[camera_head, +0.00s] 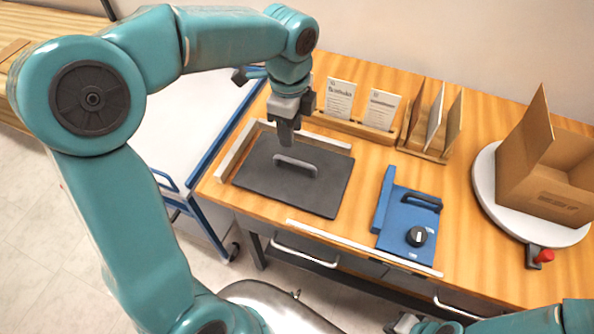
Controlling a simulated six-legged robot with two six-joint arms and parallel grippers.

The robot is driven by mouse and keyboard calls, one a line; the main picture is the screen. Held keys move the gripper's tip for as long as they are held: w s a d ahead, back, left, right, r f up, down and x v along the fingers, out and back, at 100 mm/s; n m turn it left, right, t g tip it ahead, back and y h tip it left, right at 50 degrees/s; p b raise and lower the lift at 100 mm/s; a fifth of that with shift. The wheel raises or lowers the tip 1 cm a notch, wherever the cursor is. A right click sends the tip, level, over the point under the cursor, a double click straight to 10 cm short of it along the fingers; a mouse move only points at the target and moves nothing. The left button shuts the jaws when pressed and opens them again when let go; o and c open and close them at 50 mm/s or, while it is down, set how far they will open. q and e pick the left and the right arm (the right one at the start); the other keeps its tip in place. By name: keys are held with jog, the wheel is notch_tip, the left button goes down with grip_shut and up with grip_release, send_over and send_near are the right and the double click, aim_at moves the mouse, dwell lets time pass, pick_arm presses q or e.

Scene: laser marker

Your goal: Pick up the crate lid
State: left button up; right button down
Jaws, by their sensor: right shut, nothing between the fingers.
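My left gripper (287,140) points down just above the lid, beside the far left end of the handle. Its fingers overlap in this view, so their gap is hidden, and I cannot tell whether they touch the lid. My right gripper (402,324) is at the bottom edge, in front of the table and away from the lid, shut and empty; it is partly cut off.
A blue block with a black knob (408,222) stands right of the lid. Cards in wooden holders (369,131) stand behind. An open cardboard box (545,175) sits on a white turntable (487,195) at right. A blue-edged white cart (195,110) is left.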

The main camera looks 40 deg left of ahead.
pick_arm(q)
send_over(295, 161)
jog(key=f, duration=0.6)
jog(key=shift+a+f, duration=0.2)
jog(key=shift+a, duration=0.15)
jog(key=shift+s+f, duration=0.1)
jog(key=shift+f, duration=0.25)
jog(key=shift+s+d+f, duration=0.1)
jog(key=shift+s, duration=0.1)
jog(key=shift+s+d+f, duration=0.1)
jog(key=shift+f, duration=0.25)
jog(key=f, duration=0.2)
jog(key=w+f, duration=0.1)
jog(key=f, duration=0.1)
jog(key=shift+d+f, duration=0.1)
jog(key=shift+f, duration=0.2)
jog(key=shift+s, duration=0.15)
jog(key=shift+w, duration=0.2)
jog(key=c, duration=0.7)
jog(key=shift+s, duration=0.1)
grip_shut()
